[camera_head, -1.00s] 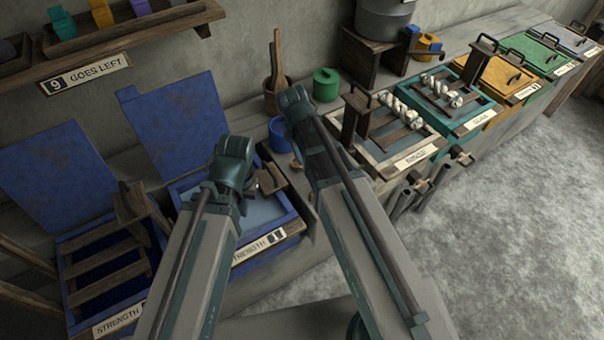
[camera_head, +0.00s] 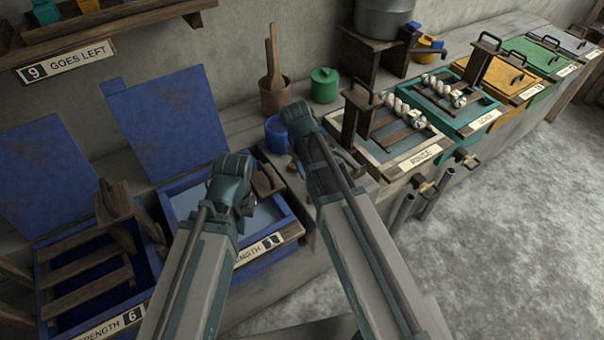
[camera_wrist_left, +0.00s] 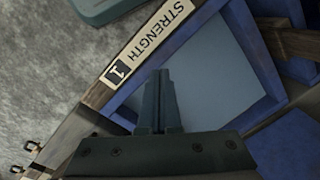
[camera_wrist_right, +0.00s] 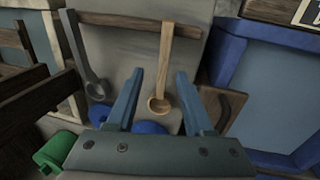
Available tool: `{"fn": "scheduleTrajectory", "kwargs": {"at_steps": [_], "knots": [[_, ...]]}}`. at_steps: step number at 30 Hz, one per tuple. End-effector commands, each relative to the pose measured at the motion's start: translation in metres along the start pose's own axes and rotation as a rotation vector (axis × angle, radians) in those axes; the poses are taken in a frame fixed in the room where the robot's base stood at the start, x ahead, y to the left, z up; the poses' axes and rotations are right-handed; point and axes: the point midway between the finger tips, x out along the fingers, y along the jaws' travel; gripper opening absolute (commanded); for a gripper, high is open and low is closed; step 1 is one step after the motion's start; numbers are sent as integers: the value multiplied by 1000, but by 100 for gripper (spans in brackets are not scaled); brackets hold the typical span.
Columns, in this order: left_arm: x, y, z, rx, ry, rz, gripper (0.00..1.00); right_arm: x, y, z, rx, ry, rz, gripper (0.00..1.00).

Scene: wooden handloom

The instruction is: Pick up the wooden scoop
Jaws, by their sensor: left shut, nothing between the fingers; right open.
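The wooden scoop (camera_wrist_right: 161,102) hangs from a dark wooden bar in the right wrist view, its pale handle up and its round bowl down. My right gripper (camera_wrist_right: 159,76) is open, with one finger to each side of the scoop in the picture. The fingers are not closed on it. In the head view, my right arm hides the scoop, and the right fingers do not show clearly. My left gripper (camera_wrist_left: 161,76) is shut and empty above the blue vat marked STRENGTH 1 (camera_wrist_left: 262,45). It also shows in the head view (camera_head: 246,203).
A grey ladle (camera_wrist_right: 82,50) hangs left of the scoop on the same bar (camera_wrist_right: 125,20). A blue pot (camera_head: 277,134), a green lidded pot (camera_head: 324,86) and a wooden pot with sticks (camera_head: 275,96) stand nearby. Racks with white twisted skeins (camera_head: 405,112) stand to the right.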

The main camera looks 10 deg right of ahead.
Motion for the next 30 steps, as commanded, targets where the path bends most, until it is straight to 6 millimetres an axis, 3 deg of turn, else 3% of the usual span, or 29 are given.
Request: {"fn": "scheduleTrajectory", "kwargs": {"at_steps": [13, 22, 23, 30], "knots": [[49, 5, -3, 1, 0, 0, 0, 49, -6, 0, 1, 0, 0, 52], [50, 5, -3, 1, 0, 0, 0, 50, -5, 0, 0, 0, 0, 52], [50, 5, -3, 1, 0, 0, 0, 50, -5, 0, 0, 0, 0, 50], [50, 5, -3, 1, 0, 0, 0, 50, -5, 0, 0, 0, 0, 7]]}}
